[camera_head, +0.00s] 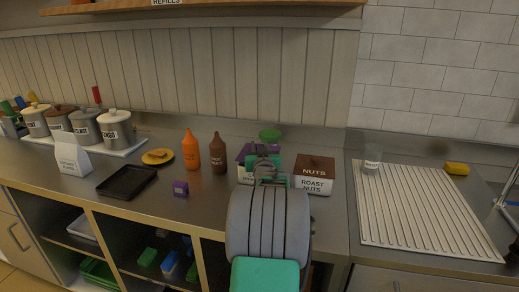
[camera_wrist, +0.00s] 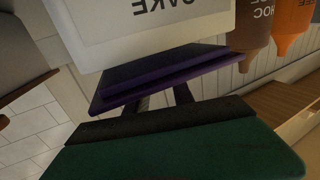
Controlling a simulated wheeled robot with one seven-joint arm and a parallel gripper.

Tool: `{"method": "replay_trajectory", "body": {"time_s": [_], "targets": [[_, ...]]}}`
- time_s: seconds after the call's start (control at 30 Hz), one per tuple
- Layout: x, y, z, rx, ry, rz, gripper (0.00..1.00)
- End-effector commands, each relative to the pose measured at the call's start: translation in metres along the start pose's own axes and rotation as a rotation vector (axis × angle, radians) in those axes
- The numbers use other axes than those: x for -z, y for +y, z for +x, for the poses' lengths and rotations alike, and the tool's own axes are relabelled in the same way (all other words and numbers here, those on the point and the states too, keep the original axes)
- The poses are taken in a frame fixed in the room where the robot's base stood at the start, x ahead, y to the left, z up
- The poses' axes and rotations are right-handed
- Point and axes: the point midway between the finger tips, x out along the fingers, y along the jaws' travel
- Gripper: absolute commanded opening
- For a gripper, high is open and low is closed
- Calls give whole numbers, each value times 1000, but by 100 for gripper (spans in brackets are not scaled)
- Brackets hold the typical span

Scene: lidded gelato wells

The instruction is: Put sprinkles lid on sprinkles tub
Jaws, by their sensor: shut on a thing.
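My gripper (camera_head: 265,170) is at the back of the counter, shut on a dark purple lid (camera_wrist: 165,72). The lid also shows beside the gripper in the head view (camera_head: 244,150). The wrist view is upside down; in it the lid lies along the top edge of a white tub (camera_wrist: 150,30), whose label partly reads "AKE". I cannot tell whether lid and tub touch. The tub shows only in part behind my gripper in the head view. No label reading sprinkles is legible.
A roast nuts tub (camera_head: 313,185) with a brown lid stands close on the right. Brown (camera_head: 218,155) and orange (camera_head: 190,152) bottles stand on the left. A small purple box (camera_head: 180,188) and a black tray (camera_head: 127,181) lie further left. A ribbed drainer (camera_head: 420,215) is at right.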

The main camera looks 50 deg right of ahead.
Motion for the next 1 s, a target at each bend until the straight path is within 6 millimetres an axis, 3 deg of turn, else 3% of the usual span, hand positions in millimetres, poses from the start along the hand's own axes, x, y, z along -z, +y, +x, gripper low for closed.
{"method": "replay_trajectory", "body": {"time_s": [1.0], "targets": [[-10,0,0,0,0,0,0]]}}
